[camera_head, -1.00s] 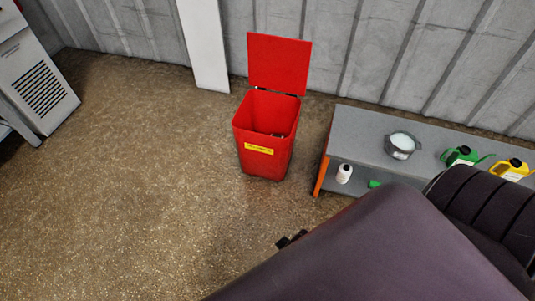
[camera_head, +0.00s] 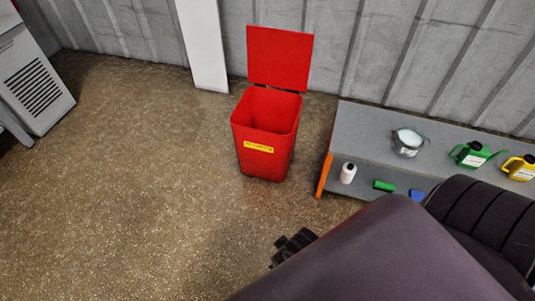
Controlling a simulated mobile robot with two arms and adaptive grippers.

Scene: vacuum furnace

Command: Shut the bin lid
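A red bin (camera_head: 265,150) with a yellow label stands upright on the floor near the back wall. Its red lid (camera_head: 279,58) is raised open, standing up at the bin's rear edge. A dark part of my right gripper (camera_head: 292,247) shows below the bin, apart from it. The rest of that gripper is hidden behind my large dark arm link, and its fingers cannot be made out. My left gripper is not in view.
A grey bench (camera_head: 362,130) with a lower shelf stands right of the bin. It holds a grey pot (camera_head: 407,142), a green can (camera_head: 470,155), a yellow can (camera_head: 518,168) and a white bottle (camera_head: 347,173). A white cabinet (camera_head: 35,85) stands far left. The floor left of the bin is clear.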

